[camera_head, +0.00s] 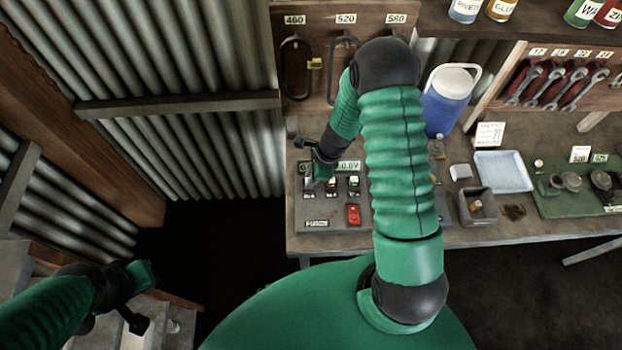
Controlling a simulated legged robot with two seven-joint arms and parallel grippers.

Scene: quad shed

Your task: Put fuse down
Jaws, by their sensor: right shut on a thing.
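My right gripper (314,172) reaches down over a grey tester panel (325,223) at the left end of the bench. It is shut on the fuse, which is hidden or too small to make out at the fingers. The panel has a display reading about 0.0V (349,166), a few small dark fittings (354,187) and a red switch (353,214). I cannot tell whether the fuse touches the panel. My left gripper (142,298) is at lower left, away from the bench, with its fingers unclear.
On the wooden bench (470,236) stand a grey bin (478,218), a pale blue tray (502,184), a blue jug (446,103) and a green mat (565,206) with round parts. Wrenches (548,86) hang behind. My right arm hides the middle of the bench.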

